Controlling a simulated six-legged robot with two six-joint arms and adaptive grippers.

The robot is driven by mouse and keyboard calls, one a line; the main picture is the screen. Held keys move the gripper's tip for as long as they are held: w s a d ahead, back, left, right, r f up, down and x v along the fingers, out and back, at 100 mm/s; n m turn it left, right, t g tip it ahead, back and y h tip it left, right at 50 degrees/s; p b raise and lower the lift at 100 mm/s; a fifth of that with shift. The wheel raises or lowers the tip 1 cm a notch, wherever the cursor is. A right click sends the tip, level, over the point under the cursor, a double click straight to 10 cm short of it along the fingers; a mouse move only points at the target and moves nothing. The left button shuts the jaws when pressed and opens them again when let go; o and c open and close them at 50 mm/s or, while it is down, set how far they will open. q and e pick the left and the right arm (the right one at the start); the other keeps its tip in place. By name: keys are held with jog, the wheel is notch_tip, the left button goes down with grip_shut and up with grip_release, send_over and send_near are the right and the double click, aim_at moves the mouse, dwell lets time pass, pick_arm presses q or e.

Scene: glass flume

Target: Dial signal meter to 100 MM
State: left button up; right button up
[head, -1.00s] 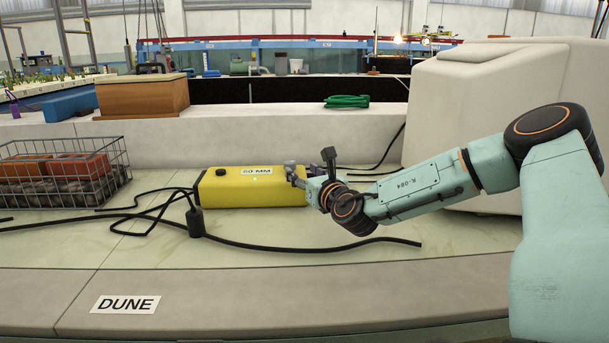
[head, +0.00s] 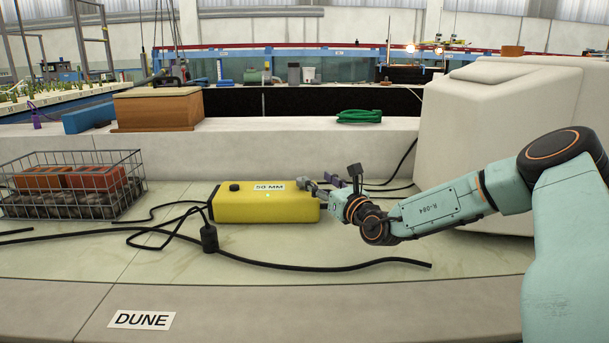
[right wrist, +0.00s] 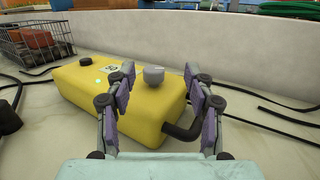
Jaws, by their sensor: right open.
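The signal meter (head: 262,208) is a yellow box lying on the pale bench in the middle of the head view. Its top label (head: 269,187) appears to read 50 MM, beside a small green light. A black round cap (right wrist: 86,60) sits at its far end. A grey knob (right wrist: 153,76) stands on top at the near end in the right wrist view; my fingers obscure it in the head view. My right gripper (head: 322,184) is open over the meter's right end; its fingers (right wrist: 160,73) stand either side of the knob, clearly apart on the right. My left gripper is out of view.
A black cable (head: 330,267) runs along the bench in front of the meter. A wire basket (head: 72,190) of bricks and stones stands left. A pale block-like housing (head: 480,135) is at right. A green hose coil (head: 359,116) lies on the ledge behind. A DUNE label (head: 142,320) marks the front edge.

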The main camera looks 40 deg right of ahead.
jog(key=shift+d+n+y+p, duration=0.4)
jog(key=shift+n+y+p, duration=0.35)
jog(key=shift+y, duration=0.45)
notch_tip(320, 180, down, 2)
jog(key=n+g+y+p, duration=0.1)
jog(key=y, duration=0.1)
jog(key=shift+d+n+y, duration=0.1)
jog(key=shift+n+y, duration=0.25)
jog(key=shift+y, duration=0.05)
jog(key=w+b, duration=0.1)
jog(key=w, duration=0.1)
jog(key=w+b, duration=0.1)
jog(key=w, duration=0.1)
jog(key=w+b, duration=0.1)
jog(key=w, duration=0.1)
jog(key=shift+a+f, duration=0.1)
jog(key=shift+a, duration=0.15)
jog(key=shift+w+a, duration=0.1)
jog(key=shift+w, duration=0.6)
jog(key=shift+r, duration=0.2)
grip_shut()
